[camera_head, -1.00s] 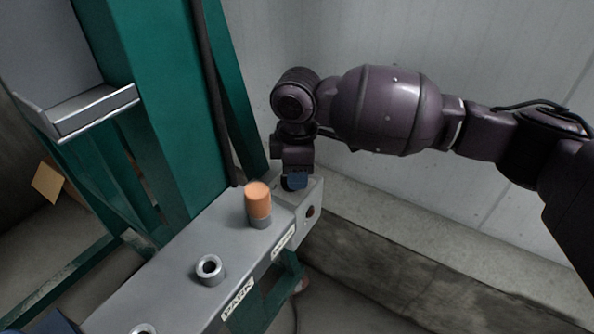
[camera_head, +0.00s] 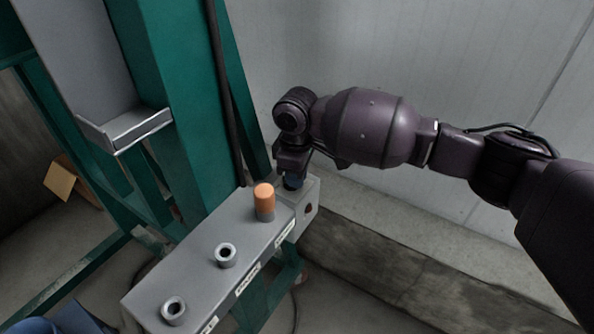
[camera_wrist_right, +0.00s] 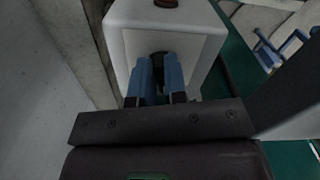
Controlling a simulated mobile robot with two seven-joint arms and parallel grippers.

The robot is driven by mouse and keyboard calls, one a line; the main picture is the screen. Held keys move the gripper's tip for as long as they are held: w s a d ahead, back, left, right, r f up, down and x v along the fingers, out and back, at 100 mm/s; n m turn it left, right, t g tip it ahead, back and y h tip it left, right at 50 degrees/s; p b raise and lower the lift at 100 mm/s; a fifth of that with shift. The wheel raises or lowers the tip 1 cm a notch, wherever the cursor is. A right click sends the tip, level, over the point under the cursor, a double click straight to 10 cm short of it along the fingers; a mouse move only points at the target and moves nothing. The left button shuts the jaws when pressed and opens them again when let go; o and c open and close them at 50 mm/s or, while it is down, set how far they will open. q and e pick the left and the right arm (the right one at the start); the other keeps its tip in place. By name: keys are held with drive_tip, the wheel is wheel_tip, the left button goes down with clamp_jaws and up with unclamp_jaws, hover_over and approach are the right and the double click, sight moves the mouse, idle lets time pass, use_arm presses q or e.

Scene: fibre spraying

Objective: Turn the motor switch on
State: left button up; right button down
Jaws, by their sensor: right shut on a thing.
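The grey control box (camera_head: 196,262) runs diagonally across the head view, with an orange cylinder in a grey collar (camera_head: 264,202) near its far end. My right gripper (camera_head: 292,184) is at that far end, just beyond the orange cylinder. In the right wrist view its two blue fingers (camera_wrist_right: 161,82) are close together against the box's pale face (camera_wrist_right: 196,58). They are shut on a small dark switch part (camera_wrist_right: 158,62), mostly hidden between them. I cannot tell the switch's position. My left gripper is not in view.
Two empty round collars (camera_head: 225,255) (camera_head: 173,310) stand on the box's near part. A green frame (camera_head: 180,120) with a grey ledge (camera_head: 140,128) rises behind it. A pale wall (camera_head: 440,60) and low concrete kerb (camera_head: 400,262) lie to the right. A cardboard piece (camera_head: 60,180) is at left.

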drive_tip(key=m+p, duration=0.2)
drive_tip(key=p, duration=0.1)
drive_tip(key=m+p, duration=0.1)
drive_tip(key=shift+s+a+r+m, duration=0.1)
drive_tip(key=shift+s+r+m, duration=0.2)
drive_tip(key=shift+r+m, duration=0.1)
drive_tip(key=m+p, duration=0.2)
drive_tip(key=p, duration=0.1)
drive_tip(key=shift+s+a+f+m, duration=0.1)
drive_tip(key=shift+m, duration=0.2)
drive_tip(key=m+p, duration=0.2)
drive_tip(key=shift+a+f+p, duration=0.1)
drive_tip(key=shift+f+p, duration=0.1)
drive_tip(key=shift+p, duration=0.1)
use_arm(q)
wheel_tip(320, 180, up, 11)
drive_tip(key=p, duration=0.1)
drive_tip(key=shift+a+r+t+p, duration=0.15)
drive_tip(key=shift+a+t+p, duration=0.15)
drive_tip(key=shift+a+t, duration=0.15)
use_arm(e)
drive_tip(key=shift+s+f+m, duration=0.1)
drive_tip(key=shift+f+m, duration=0.1)
drive_tip(key=shift+m, duration=0.6)
drive_tip(key=c, duration=1.3)
unclamp_jaws()
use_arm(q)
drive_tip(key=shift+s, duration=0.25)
use_arm(e)
drive_tip(key=shift+o, duration=0.7)
